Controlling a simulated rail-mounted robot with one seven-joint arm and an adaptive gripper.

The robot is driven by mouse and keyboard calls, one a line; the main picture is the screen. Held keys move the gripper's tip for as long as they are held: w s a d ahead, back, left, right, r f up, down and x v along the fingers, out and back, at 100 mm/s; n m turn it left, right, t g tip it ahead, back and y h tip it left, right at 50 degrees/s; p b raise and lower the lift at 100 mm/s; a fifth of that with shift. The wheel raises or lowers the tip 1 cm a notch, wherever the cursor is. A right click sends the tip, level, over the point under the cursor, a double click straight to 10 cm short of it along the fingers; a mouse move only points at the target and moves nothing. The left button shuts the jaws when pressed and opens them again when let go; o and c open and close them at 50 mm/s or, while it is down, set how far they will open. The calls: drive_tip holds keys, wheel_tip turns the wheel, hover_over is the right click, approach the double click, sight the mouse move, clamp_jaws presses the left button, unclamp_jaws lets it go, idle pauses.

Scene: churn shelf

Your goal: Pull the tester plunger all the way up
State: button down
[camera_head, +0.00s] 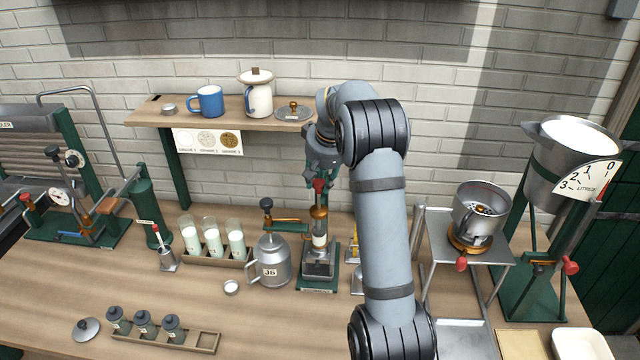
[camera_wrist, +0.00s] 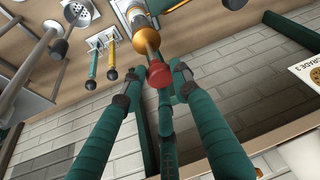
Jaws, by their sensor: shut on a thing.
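The tester (camera_head: 318,262) stands on a green base on the bench, with an upright glass tube and a brass cap. Its plunger has a red knob (camera_head: 319,186) on top, just above the cap. My gripper (camera_head: 321,178) comes down from above and is shut on the knob. In the wrist view the red knob (camera_wrist: 159,76) lies between the green fingers of my gripper (camera_wrist: 158,80). The brass cap (camera_wrist: 147,41) shows just beyond the knob, with little rod visible between them. My fingers hide part of the knob in the head view.
A wall shelf (camera_head: 222,122) holding a blue mug (camera_head: 207,101) and a white jug (camera_head: 257,96) is close behind my gripper. A metal can (camera_head: 270,262) and a rack of milk tubes (camera_head: 214,242) stand left of the tester. A metal stand (camera_head: 468,243) is at right.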

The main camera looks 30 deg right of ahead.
sight(319, 183)
drive_tip(key=r, duration=0.2)
drive_tip(key=r+p, duration=0.1)
drive_tip(key=shift+w+r, duration=0.2)
drive_tip(key=shift+r, duration=0.2)
drive_tip(key=shift+w, duration=0.1)
drive_tip(key=shift+r, duration=0.1)
drive_tip(key=c, duration=1.7)
unclamp_jaws()
drive_tip(key=o, duration=0.4)
drive_tip(key=shift+a, duration=0.1)
drive_tip(key=shift+c, duration=0.2)
drive_tip(key=shift+f, duration=0.2)
drive_tip(key=v, duration=1.2)
drive_tip(key=shift+s, duration=0.2)
